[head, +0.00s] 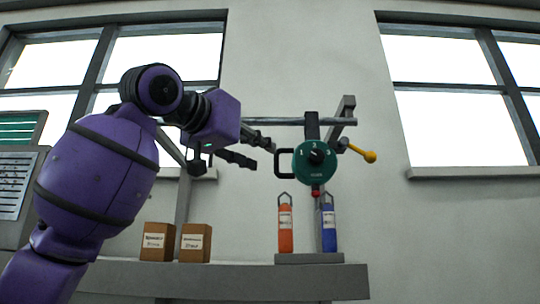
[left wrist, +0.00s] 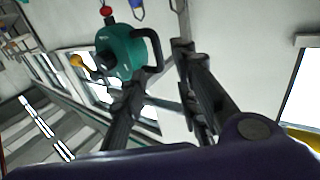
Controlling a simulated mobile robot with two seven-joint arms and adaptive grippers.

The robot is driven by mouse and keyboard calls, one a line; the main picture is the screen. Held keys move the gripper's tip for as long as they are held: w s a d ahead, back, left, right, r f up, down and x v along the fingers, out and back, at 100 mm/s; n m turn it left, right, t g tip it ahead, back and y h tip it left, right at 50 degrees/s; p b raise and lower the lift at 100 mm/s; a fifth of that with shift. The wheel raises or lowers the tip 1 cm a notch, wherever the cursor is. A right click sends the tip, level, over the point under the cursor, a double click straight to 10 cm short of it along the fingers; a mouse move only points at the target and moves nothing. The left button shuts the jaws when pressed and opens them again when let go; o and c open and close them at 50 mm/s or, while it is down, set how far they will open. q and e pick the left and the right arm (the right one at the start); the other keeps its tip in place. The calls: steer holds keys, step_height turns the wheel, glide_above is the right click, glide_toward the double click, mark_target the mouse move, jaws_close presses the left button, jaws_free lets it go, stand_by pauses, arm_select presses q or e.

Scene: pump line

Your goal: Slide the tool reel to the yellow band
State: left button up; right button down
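The tool reel (head: 316,161) is a round green drum with numbers on its face, hanging from a dark hanger under a horizontal rail (head: 285,121). Its black loop handle (head: 279,163) sticks out to the left. My left gripper (head: 260,151) is just left of the handle, open, with its fingers pointing at it. In the left wrist view, the reel (left wrist: 120,54) and its handle (left wrist: 155,50) lie just beyond the parted fingers (left wrist: 161,66); I cannot tell whether they touch. I cannot make out a yellow band on the rail. My right gripper is out of view.
A yellow knob on a rod (head: 369,156) sits right of the reel. An orange bottle (head: 285,229) and a blue bottle (head: 329,229) stand below it on a grey block (head: 309,258). Two brown boxes (head: 158,242) stand left on the shelf (head: 225,280).

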mark_target(275, 159)
arm_select(q)
steer(key=x, duration=0.5)
steer(key=shift+d+f, duration=0.1)
steer(key=shift+f, duration=0.05)
steer(key=shift+s, duration=0.1)
jaws_close()
